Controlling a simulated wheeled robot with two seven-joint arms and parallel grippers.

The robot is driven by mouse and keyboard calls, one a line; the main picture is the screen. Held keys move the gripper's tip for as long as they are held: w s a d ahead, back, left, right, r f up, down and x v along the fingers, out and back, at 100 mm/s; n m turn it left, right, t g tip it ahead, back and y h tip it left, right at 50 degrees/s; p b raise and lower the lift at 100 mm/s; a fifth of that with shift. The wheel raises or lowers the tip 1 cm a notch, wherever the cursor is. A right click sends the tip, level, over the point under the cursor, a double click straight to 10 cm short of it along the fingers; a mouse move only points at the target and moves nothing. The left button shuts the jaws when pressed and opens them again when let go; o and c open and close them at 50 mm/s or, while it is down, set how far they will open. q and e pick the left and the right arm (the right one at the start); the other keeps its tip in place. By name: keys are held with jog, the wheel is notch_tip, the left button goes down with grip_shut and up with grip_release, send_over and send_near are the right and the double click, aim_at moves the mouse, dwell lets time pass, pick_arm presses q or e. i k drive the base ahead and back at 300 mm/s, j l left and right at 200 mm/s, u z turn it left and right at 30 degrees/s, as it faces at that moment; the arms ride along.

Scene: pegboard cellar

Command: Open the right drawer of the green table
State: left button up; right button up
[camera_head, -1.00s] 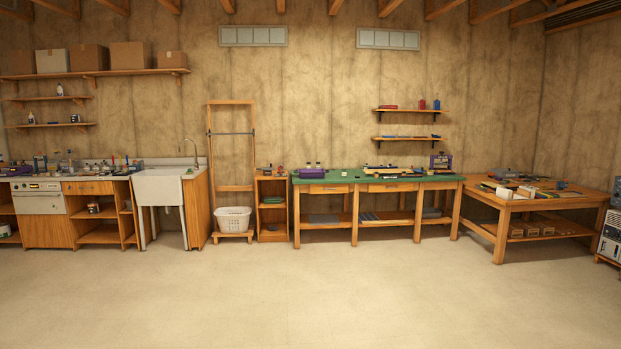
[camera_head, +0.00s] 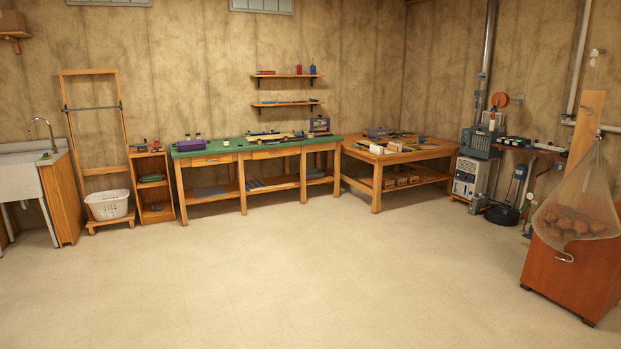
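The green table (camera_head: 229,149) stands against the back wall, left of the picture's middle, with a green top on a wooden frame. Two drawers show under its top. The left drawer (camera_head: 213,160) and the right drawer (camera_head: 275,152) both look closed. A purple box, small bottles and a long tool lie on the top. The table is across the room, well away from me. Neither of my grippers shows in the view.
Open pale floor (camera_head: 270,270) lies between me and the table. A wooden table (camera_head: 392,157) stands to its right, and a narrow shelf (camera_head: 153,190) and white basket (camera_head: 107,205) to its left. An orange-brown cabinet (camera_head: 570,270) with a net stands at the near right.

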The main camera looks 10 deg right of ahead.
aim_at(281, 151)
jog(key=i, duration=4.75)
jog(key=i+j, duration=0.1)
jog(key=i, duration=1.45)
jog(key=i+z, duration=0.1)
jog(key=i, duration=1.5)
jog(key=i+j, duration=0.15)
jog(key=i, duration=1.45)
